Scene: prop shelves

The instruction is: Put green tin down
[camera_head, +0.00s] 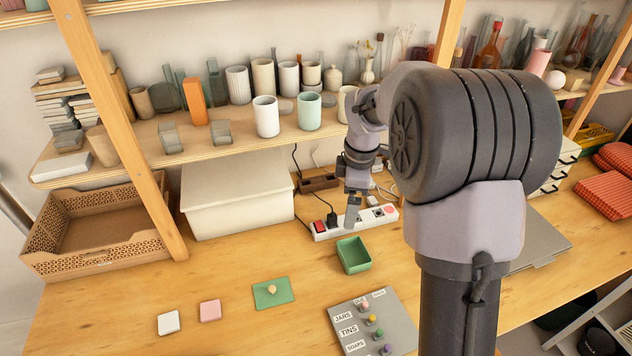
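The green tin (354,267) is an open, square-sided box without its lid, upright and apparently resting on the wooden worktop. A flat green lid (262,298) with a small pale knob lies on the worktop to its left. My gripper (352,222) points down just above and behind the tin in the picture, with its fingertips seeming apart from the rim. The fingers show edge-on, so I cannot tell if they are open or shut. Nothing shows between them.
A white power strip (335,229) lies behind the tin. A grey label board (402,335) with coloured knobs lies in front. Pink (210,310) and white (168,322) pieces lie at left. A large cream box (238,205) stands behind. Worktop around the lid is clear.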

